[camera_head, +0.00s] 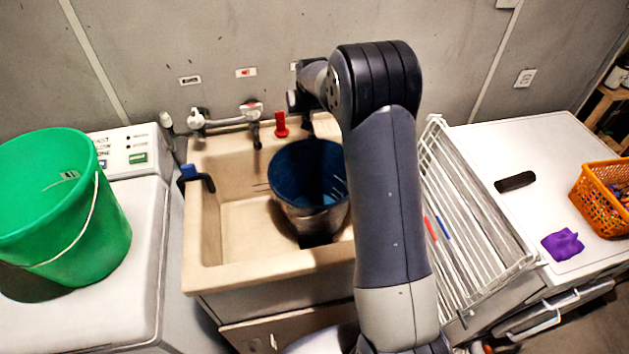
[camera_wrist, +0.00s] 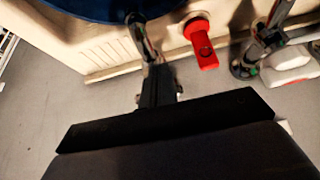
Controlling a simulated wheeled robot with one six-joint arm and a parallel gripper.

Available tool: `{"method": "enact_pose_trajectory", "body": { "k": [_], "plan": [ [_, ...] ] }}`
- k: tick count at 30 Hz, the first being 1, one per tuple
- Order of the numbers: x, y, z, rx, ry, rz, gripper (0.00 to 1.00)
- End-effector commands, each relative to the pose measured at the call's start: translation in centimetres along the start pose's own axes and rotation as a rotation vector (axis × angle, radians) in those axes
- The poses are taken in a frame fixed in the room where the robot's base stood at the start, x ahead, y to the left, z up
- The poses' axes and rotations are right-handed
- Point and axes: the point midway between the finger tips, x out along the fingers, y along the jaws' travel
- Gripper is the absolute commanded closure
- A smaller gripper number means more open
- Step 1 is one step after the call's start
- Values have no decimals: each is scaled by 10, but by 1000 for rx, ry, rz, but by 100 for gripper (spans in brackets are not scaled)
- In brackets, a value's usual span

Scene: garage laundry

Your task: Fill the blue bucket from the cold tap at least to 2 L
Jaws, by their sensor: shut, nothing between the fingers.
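The blue bucket (camera_head: 322,172) stands in the beige sink (camera_head: 205,235) under the right end of the tap row; its inside is dark and I cannot tell the water level. Its blue rim (camera_wrist: 95,8) shows at the top of the wrist view. My gripper (camera_head: 297,99) is at the right tap, by the wall, above and behind the bucket. In the wrist view my gripper (camera_wrist: 157,88) is shut and empty, close to a dark metal spout (camera_wrist: 146,38). The tap's handle is hidden, and I cannot tell contact or running water.
A red fitting (camera_head: 281,125) and left taps (camera_head: 199,119) line the sink's back. A green bucket (camera_head: 95,225) stands on the left washer. A white wire rack (camera_head: 470,245) is right of the sink. An orange basket (camera_head: 602,200) and purple cloth (camera_head: 563,244) lie farther right.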

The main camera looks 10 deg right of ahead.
Motion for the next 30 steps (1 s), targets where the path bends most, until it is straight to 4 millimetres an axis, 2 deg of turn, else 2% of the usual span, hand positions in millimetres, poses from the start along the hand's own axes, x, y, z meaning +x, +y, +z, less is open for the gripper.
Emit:
{"method": "enact_pose_trajectory", "body": {
  "k": [1,16,30],
  "plan": [
    [-5,0,-10,-1,28,0,100],
    [-9,0,-12,-1,29,0,100],
    [-52,0,-29,-1,27,0,100]
  ]
}}
